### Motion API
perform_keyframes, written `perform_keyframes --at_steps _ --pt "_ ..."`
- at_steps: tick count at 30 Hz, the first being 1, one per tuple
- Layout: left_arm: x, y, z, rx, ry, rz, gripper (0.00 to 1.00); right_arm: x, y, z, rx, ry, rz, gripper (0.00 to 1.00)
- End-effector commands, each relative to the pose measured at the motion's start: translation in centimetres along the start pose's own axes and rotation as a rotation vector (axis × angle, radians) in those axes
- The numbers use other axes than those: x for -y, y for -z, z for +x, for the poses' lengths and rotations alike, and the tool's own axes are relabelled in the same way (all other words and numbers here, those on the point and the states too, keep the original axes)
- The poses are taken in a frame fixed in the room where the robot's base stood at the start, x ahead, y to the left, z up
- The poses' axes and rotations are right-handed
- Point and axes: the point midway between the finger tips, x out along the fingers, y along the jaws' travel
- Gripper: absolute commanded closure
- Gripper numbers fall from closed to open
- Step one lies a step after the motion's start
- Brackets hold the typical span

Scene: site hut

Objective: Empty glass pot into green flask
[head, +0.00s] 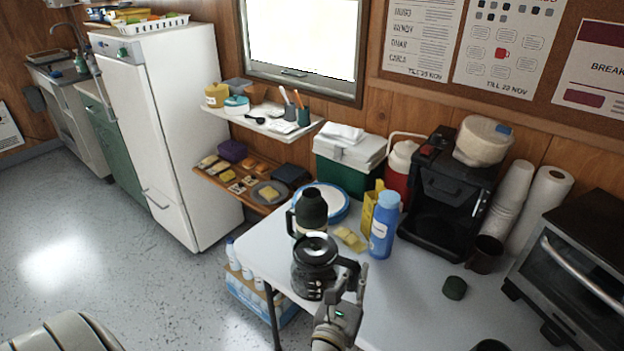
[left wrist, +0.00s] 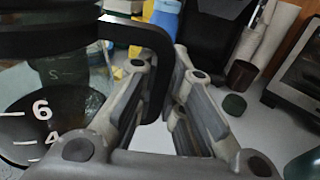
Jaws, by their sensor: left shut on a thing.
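The glass pot (head: 314,272) is a coffee jug with a black lid and black handle, held near the front left edge of the white table. My left gripper (head: 350,291) is shut on its handle. In the left wrist view, the fingers (left wrist: 158,80) close around the black handle, and dark liquid shows in the pot (left wrist: 30,120) by white number marks. The pot looks about upright. The dark green flask (head: 312,208) stands just behind the pot, its lower part hidden by it; whether its mouth is open I cannot tell. My right gripper is not in view.
A blue bottle (head: 384,225), a yellow box (head: 368,212) and a yellow cloth-like item (head: 350,238) stand close right of the flask. A coffee machine (head: 447,195), brown mug (head: 486,254), green cap (head: 454,288) and toaster oven (head: 575,270) are farther right. The front middle of the table is clear.

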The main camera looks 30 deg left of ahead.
Motion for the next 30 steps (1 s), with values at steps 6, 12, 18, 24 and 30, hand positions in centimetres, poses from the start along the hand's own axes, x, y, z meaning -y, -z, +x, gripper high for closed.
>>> perform_keyframes --at_steps 6,12,18,24,30 --pt "1.5 -3.6 5.0 0.003 -0.043 -0.005 1.0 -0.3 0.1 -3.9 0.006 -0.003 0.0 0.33" --pt "3.2 -6.6 9.2 0.001 -0.073 -0.011 1.0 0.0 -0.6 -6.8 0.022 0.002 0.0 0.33" --pt "5.2 -9.9 13.0 -0.003 -0.092 -0.015 1.0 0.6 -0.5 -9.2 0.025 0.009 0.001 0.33" --pt "6.6 -12.1 15.3 -0.006 -0.102 -0.017 1.0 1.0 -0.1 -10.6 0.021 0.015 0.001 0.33" --pt "7.1 -12.7 16.1 -0.008 -0.105 -0.017 1.0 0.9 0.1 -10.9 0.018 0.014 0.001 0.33"
